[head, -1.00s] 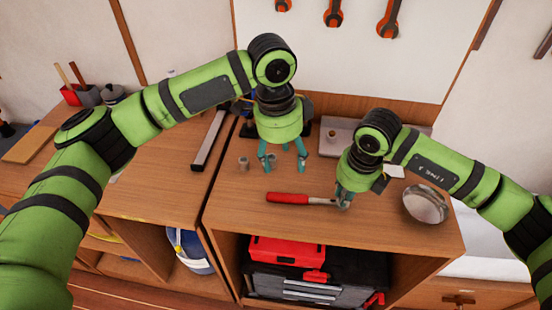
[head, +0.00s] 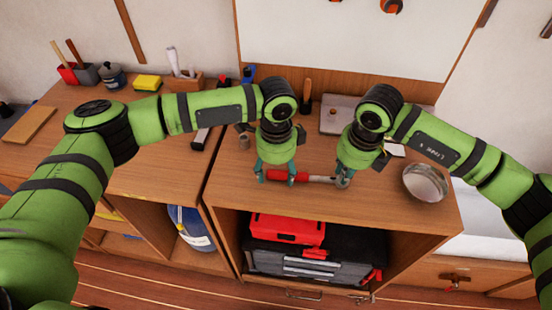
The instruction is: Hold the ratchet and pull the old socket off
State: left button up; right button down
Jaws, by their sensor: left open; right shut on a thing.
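The ratchet lies on the bench with its red handle (head: 284,176) to the left and its metal shaft (head: 322,179) running right. My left gripper (head: 275,180) is open over the red handle, its fingers pointing down and spread along it. My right gripper (head: 344,183) is shut at the ratchet's head end. Its fingers hide that end, so I cannot tell the old socket from the head. A small loose socket (head: 243,142) stands on the bench behind and left of my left gripper.
A round metal bowl (head: 425,183) stands to the right of my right gripper. A grey tray (head: 341,113) lies at the back. A red and black toolbox (head: 287,229) sits in the shelf below. The bench front (head: 230,192) is clear left of the handle.

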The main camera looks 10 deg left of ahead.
pick_arm(q)
jog(key=shift+f, duration=0.35)
grip_shut()
dwell(1.1)
